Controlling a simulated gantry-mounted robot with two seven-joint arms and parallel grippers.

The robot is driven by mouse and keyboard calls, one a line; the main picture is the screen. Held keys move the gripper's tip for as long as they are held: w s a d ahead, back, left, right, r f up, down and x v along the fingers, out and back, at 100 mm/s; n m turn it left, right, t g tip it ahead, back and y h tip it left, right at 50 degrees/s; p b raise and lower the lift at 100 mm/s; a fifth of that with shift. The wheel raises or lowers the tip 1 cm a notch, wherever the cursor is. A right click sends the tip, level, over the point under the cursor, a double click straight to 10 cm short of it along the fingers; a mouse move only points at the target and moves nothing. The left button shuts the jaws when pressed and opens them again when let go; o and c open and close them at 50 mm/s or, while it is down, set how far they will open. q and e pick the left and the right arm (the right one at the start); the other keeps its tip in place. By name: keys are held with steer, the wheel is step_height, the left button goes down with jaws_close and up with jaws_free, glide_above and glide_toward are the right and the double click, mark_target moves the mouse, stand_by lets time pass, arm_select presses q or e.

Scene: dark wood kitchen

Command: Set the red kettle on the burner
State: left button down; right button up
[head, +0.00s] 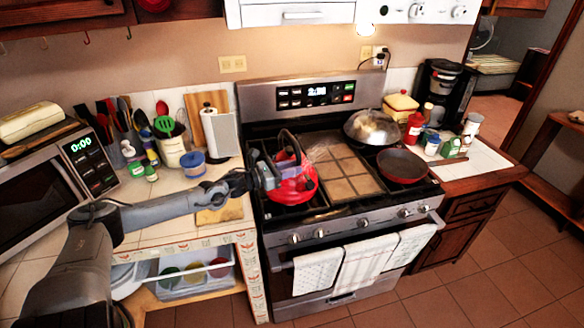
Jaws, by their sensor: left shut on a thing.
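The red kettle (297,188) is upright over the left front burner area of the stove (330,215), with its dark handle arching above it. I cannot tell whether its base rests on the grate or hangs just above it. My left gripper (282,168) reaches in from the left over the counter and is shut on the kettle at its handle side. The gripper hides part of the kettle's upper left side. My right gripper is not in view.
A lidded pan (371,127) and a red pan (402,165) stand on the stove's right burners. A tiled plate (340,160) covers its middle.

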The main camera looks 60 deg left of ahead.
arm_select(q)
steer(key=shift+f, duration=1)
steer(key=shift+f+b, duration=0.1)
steer(key=shift+b, duration=0.25)
steer(key=c, duration=0.9)
jaws_free()
steer(key=shift+f, duration=0.3)
steer(key=shift+r, duration=0.1)
